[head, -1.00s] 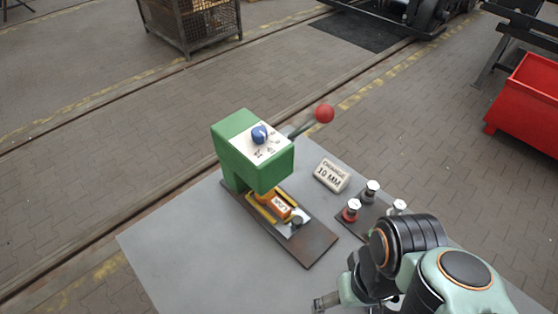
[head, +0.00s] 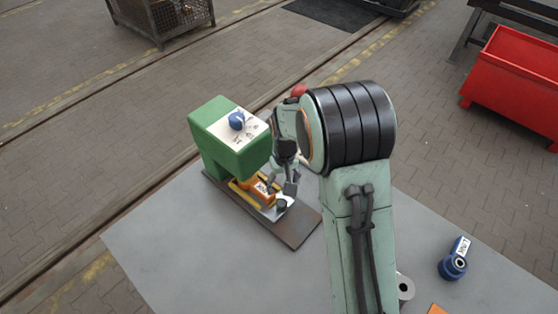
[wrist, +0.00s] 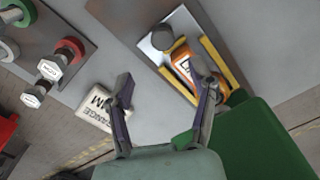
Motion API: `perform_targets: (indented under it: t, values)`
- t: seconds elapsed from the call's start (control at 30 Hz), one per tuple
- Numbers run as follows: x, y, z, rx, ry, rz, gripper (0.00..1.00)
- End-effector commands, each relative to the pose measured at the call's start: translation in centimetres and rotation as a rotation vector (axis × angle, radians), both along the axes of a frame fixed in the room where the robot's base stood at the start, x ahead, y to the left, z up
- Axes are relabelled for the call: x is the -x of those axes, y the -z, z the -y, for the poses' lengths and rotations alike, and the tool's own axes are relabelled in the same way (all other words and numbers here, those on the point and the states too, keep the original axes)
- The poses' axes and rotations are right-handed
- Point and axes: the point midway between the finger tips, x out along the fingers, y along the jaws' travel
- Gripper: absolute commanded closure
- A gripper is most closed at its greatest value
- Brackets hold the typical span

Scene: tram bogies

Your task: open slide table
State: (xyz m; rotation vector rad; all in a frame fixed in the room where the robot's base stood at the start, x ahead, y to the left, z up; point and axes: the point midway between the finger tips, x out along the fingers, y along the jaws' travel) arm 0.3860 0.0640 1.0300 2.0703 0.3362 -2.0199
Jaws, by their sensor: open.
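The green press machine (head: 225,140) stands on a dark base plate (head: 298,228), with a blue knob on its top. Its slide table (wrist: 150,48) is a pale metal plate between yellow rails (wrist: 222,62), partly under the green body. A dark round knob (head: 281,204) stands at its outer end and also shows in the wrist view (wrist: 162,38). An orange labelled block (wrist: 184,66) lies on the slide behind the knob. My gripper (wrist: 162,82) is open and empty above the slide area. One finger overlaps the orange block in the wrist view; contact cannot be told.
Small red and green weights (wrist: 70,50) stand on a dark plate. A red-ball lever (head: 298,90) is partly behind my arm. A blue labelled part (head: 454,262) is at right. The table's front left is clear.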

Motion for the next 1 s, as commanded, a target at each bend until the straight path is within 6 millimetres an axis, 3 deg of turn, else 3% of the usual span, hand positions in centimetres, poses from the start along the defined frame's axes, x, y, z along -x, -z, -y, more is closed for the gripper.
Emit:
perform_targets:
  t: [0.43,0.8,0.83,1.0]
  values:
    - [0.6,6.6,-0.4,0.005,-0.012,-0.028,0.42]
    - [0.5,7.6,-0.4,0.005,-0.012,-0.023,0.42]
    - [0.5,7.6,-0.4,0.005,-0.012,-0.023,0.45]
    - [0.5,7.6,-0.4,0.005,-0.012,-0.024,0.98]
